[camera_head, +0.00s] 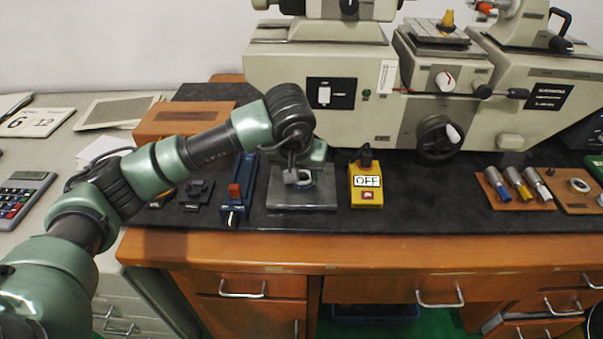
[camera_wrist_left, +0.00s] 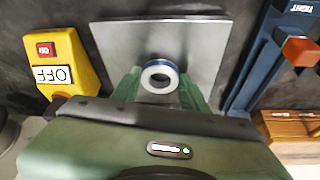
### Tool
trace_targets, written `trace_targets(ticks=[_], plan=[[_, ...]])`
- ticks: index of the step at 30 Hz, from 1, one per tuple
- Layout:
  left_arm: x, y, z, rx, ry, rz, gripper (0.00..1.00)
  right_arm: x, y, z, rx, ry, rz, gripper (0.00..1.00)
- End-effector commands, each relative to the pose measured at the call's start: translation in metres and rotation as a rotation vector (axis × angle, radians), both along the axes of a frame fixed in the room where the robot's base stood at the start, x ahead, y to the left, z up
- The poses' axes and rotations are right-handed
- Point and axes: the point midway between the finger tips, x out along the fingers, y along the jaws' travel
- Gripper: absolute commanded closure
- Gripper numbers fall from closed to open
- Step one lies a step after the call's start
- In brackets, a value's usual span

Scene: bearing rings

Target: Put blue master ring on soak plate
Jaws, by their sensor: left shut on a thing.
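The soak plate, a flat grey metal plate (camera_head: 301,198), lies on the dark bench mat; it also shows in the left wrist view (camera_wrist_left: 210,45). The blue master ring (camera_wrist_left: 160,68) has a pale face and a blue outer rim. My left gripper (camera_wrist_left: 160,83) is shut on it, with a green finger on each side. In the head view the ring (camera_head: 304,178) is small and partly hidden by my left gripper (camera_head: 298,176), over the plate's middle. I cannot tell whether the ring touches the plate. My right gripper is not in view.
A yellow OFF switch box (camera_head: 366,185) stands right of the plate, and a blue fixture with a red block (camera_head: 236,190) stands left. A large beige machine (camera_head: 340,95) is behind. Further right are a wooden rack with colored cylinders (camera_head: 515,188) and another ring (camera_head: 579,185).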

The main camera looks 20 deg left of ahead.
Motion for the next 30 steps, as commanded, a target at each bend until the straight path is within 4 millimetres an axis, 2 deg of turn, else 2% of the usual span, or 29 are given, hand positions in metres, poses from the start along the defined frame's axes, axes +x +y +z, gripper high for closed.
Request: trace_targets(ticks=[8,9,11,12,23,30], plan=[[0.0,0.0,-0.002,0.0,-0.001,0.0,1.0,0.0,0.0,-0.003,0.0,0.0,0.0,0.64],[0.0,0.0,-0.002,0.0,-0.001,0.0,0.5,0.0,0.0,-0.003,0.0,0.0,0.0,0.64],[0.0,0.0,-0.002,0.0,-0.001,0.0,0.34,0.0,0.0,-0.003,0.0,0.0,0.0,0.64],[0.0,0.0,-0.002,0.0,-0.001,0.0,0.3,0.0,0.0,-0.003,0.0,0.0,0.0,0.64],[0.0,0.0,-0.003,0.0,0.001,0.0,0.3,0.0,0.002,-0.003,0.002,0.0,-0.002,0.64],[0.0,0.0,0.016,0.0,-0.001,0.0,0.3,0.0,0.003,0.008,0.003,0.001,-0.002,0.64]])
